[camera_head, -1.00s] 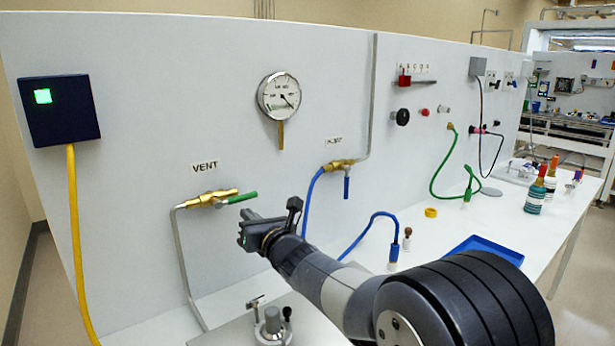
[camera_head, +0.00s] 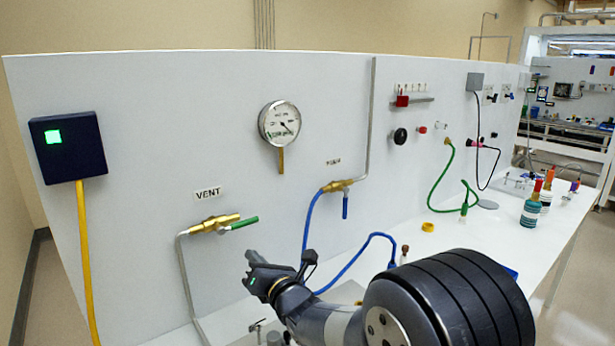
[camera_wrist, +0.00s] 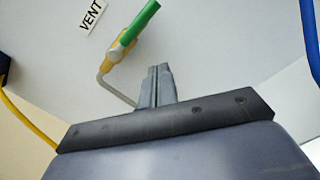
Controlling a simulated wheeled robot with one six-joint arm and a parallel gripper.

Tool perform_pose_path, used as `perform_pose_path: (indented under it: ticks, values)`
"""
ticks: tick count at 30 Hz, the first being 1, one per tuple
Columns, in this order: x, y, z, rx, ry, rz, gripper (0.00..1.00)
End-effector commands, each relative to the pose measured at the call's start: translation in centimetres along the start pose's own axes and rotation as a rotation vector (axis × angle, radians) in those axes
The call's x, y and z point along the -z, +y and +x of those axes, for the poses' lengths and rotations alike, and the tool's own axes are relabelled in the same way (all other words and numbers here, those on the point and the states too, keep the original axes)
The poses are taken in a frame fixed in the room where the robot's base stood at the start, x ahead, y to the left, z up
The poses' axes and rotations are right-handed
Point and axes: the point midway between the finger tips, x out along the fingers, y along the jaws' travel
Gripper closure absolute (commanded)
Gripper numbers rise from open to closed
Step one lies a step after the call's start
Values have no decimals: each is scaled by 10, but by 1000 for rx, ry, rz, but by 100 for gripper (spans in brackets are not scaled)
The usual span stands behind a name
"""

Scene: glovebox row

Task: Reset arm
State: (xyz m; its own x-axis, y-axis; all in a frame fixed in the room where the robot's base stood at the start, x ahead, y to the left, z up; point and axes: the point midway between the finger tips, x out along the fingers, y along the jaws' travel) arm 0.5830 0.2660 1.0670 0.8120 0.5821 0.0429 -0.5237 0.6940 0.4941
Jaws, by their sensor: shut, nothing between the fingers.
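My gripper (camera_head: 250,268) is in front of the white panel, below and a little right of the vent valve. Its fingers are together and empty in the wrist view (camera_wrist: 156,85). The brass vent valve (camera_head: 214,225) has a green handle (camera_head: 243,222) pointing right, under the VENT label (camera_head: 208,193). In the wrist view the green handle (camera_wrist: 138,20) lies beyond the fingertips, apart from them. My arm covers part of the bench.
A second brass valve (camera_head: 338,186) with a blue hose (camera_head: 309,215) is to the right. A gauge (camera_head: 280,123) hangs above. A dark box (camera_head: 68,146) with a green light and yellow cable (camera_head: 84,250) is at left. Bottles (camera_head: 532,208) stand at the bench's right.

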Motion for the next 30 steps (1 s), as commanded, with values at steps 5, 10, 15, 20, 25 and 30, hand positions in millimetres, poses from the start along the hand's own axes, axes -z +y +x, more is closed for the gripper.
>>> perform_pose_path:
  ticks: [5, 10, 15, 20, 25, 30]
  values:
    - [0, -1, -25, 0, -2, 0, 100]
    - [0, -1, -38, 0, 0, -1, 100]
    - [0, 0, -42, 0, 0, -1, 100]
    - [0, 0, -42, 0, 0, -1, 100]
    - [-1, -1, -42, 1, -1, 1, 100]
    - [-5, -4, -45, 12, -15, 22, 100]
